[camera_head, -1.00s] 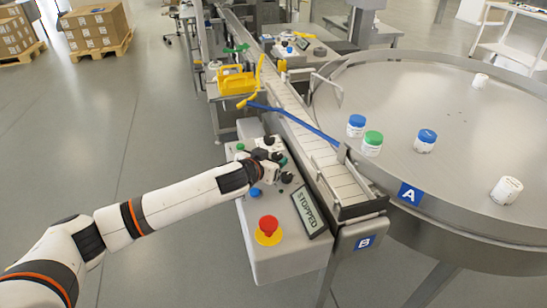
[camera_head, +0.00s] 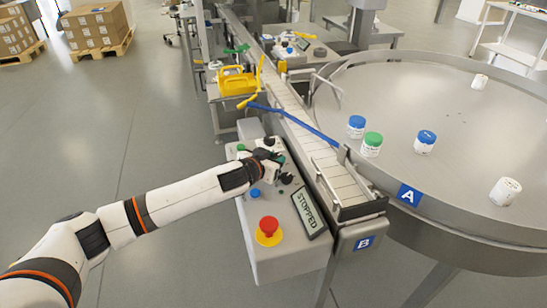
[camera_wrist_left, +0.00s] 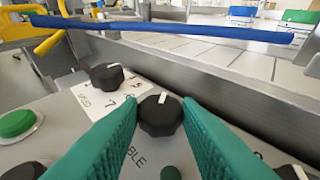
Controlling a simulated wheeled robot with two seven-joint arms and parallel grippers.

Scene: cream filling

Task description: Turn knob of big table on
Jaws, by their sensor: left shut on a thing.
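The big round table (camera_head: 462,120) is the grey steel disc at the right, with a blue "A" sign (camera_head: 410,195). A control box (camera_head: 285,262) stands beside it, and its display (camera_head: 309,212) reads "STOPPED". My left gripper (camera_head: 273,163) is over the box. In the left wrist view, its two green fingers are shut on a black knob (camera_wrist_left: 160,117) with a white pointer mark, one finger on each side. The label below ends in "BLE"; the rest is hidden by a finger. My right gripper is not in view.
A second black knob (camera_wrist_left: 107,76) with a speed scale sits close by. The box also has a green button (camera_wrist_left: 17,124) and a red emergency stop (camera_head: 268,227). A conveyor (camera_head: 335,170) runs alongside. Several jars, such as the green-lidded one (camera_head: 372,145), stand on the table.

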